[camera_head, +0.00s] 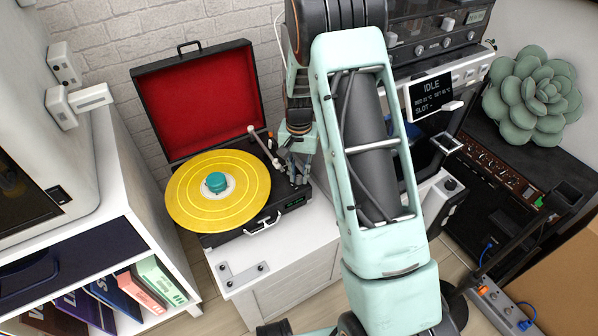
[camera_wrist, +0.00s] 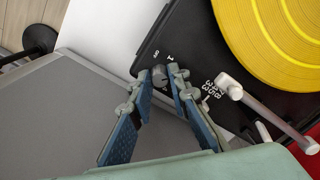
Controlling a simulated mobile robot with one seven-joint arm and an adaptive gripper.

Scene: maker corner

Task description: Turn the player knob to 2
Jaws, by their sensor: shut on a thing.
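The record player (camera_head: 215,232) is a black case with its red-lined lid (camera_head: 205,95) open and a yellow record (camera_head: 190,205) on it. Its knob (camera_wrist: 159,76) is a small grey round cap near the case corner in the wrist view. Small white marks are printed near it, one looking like a 1; the knob's setting cannot be read. My gripper (camera_wrist: 165,80) is shut on the knob, with a fingertip on each side. In the head view my gripper (camera_head: 297,168) is at the right side of the player, and its fingers hide the knob.
The tonearm (camera_head: 262,145) stands close to my gripper; its pale rod (camera_wrist: 265,115) is right of my fingers in the wrist view. A grey-white cabinet (camera_head: 290,245) carries the player. A printer-like machine with an IDLE display (camera_head: 432,92) stands right of my arm.

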